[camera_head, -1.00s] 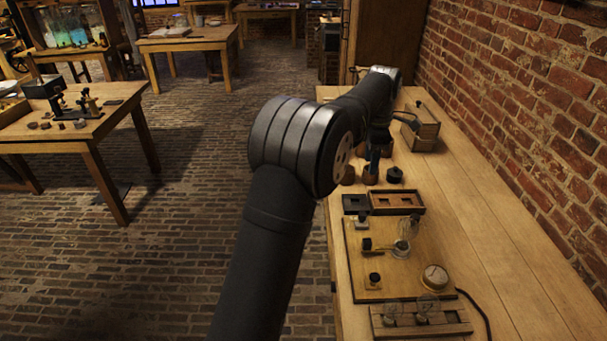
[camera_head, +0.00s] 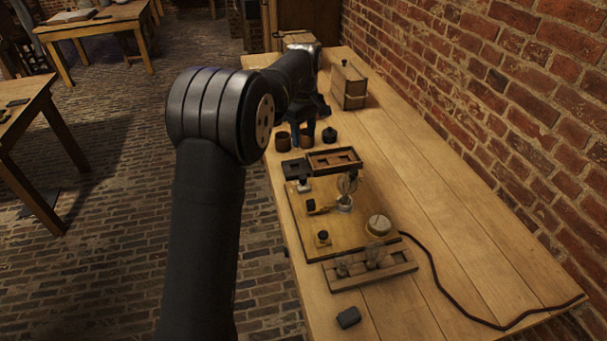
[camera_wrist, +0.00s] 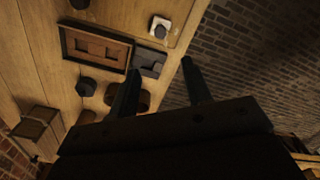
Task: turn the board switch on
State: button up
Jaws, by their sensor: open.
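The wooden board (camera_head: 352,228) lies flat on the bench in the head view. It carries a lever-like part with a black end (camera_head: 311,205), which may be the switch; its position is too small to tell. A bulb (camera_head: 346,184), a round pale dial (camera_head: 379,225) and a black knob (camera_head: 322,238) are also on it. A white square fitting with a dark knob shows in the wrist view (camera_wrist: 160,27), at the board's corner. My gripper (camera_wrist: 160,66) is open and empty, beyond the far end of the board near the jars. In the head view my arm partly hides it.
A brown tray (camera_head: 334,152) and a dark tray (camera_head: 297,169) sit at the board's far edge. Brown jars (camera_head: 283,141) and a black lid (camera_head: 329,135) stand beyond. A wooden box (camera_head: 348,87) stands farther back. A bulb rack (camera_head: 352,279) lies in front. The bench's right side is mostly clear, except a cable (camera_head: 437,281).

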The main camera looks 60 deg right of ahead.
aim_at(304, 177)
notch_tip(304, 177, down, 15)
jog(key=shift+f, duration=0.1)
jog(key=shift+c, duration=0.3)
grip_shut()
